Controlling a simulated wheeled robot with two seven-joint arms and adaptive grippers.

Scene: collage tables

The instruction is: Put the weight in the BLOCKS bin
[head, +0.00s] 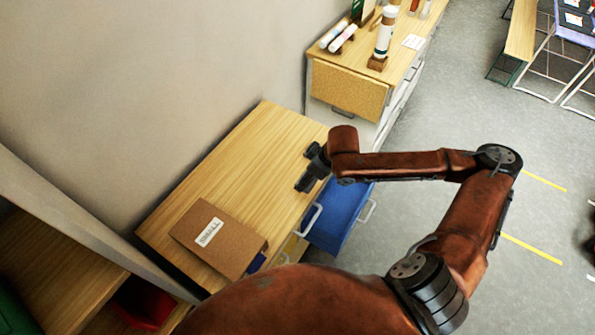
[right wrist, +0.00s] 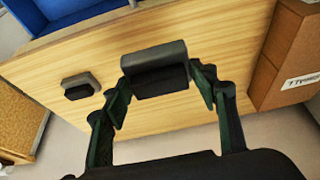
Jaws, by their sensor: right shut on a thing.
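A dark grey, block-like weight (right wrist: 156,72) sits between the fingers of my right gripper (right wrist: 161,92) in the right wrist view. The gripper is shut on it, over the wooden tabletop (right wrist: 235,45); I cannot tell how far above the surface it is. In the head view the right gripper (head: 312,168) is at the right edge of the table, beside an open blue drawer (head: 333,215), and the weight is hard to tell from the dark fingers. No bin with a readable BLOCKS label shows. My left gripper is out of view.
A second small dark block (right wrist: 80,86) is on the tabletop. A cabinet (head: 345,92) with tubes and a bottle stands beyond. The middle of the table is clear.

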